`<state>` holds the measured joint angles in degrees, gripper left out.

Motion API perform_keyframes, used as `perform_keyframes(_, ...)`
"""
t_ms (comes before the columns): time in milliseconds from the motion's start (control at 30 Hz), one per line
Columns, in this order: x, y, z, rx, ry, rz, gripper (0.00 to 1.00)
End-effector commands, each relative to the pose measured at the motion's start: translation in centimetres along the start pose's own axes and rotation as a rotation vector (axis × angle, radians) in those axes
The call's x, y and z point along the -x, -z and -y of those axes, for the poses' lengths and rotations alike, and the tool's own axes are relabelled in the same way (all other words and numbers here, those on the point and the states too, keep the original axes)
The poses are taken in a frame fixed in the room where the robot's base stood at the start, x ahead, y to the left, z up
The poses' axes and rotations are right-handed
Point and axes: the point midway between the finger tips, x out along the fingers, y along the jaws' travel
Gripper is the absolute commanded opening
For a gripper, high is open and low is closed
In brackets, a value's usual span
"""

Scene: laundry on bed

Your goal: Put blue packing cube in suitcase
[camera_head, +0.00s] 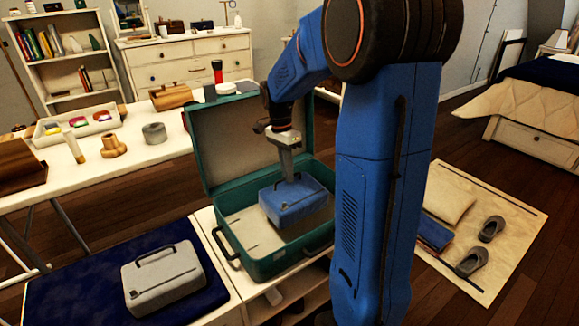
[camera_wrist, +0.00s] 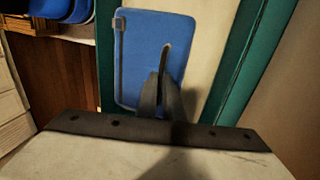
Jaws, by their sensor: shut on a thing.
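The blue packing cube (camera_head: 291,205) is inside the open teal suitcase (camera_head: 270,265), toward its right part, in the head view. My gripper (camera_head: 291,180) reaches down from above and is shut on the cube's top. In the wrist view the blue packing cube (camera_wrist: 140,60) lies beyond my gripper (camera_wrist: 165,70), whose fingers meet at its handle area. The suitcase's teal wall (camera_wrist: 235,60) shows to the right there. A shadow lies under the cube in the head view, but I cannot tell whether it touches the suitcase floor. The suitcase lid stands upright behind.
A grey packing cube (camera_head: 163,278) lies on a dark blue mat (camera_head: 70,290) left of the suitcase. A long white table (camera_head: 110,165) with a tray, jars and wooden items stands behind. Slippers (camera_head: 480,245) and a cushion (camera_head: 447,200) lie on a rug at right.

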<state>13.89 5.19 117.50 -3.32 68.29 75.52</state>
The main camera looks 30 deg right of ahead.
Motion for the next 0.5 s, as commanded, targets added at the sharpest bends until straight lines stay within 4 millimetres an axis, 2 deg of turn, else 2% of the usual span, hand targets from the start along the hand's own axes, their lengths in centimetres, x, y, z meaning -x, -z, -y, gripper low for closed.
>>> perform_keyframes(267,-1.7,0.0,0.3,0.0,-0.001,0.0,0.0)
perform_keyframes(500,-4.0,0.0,0.7,0.0,-0.003,0.001,0.0)
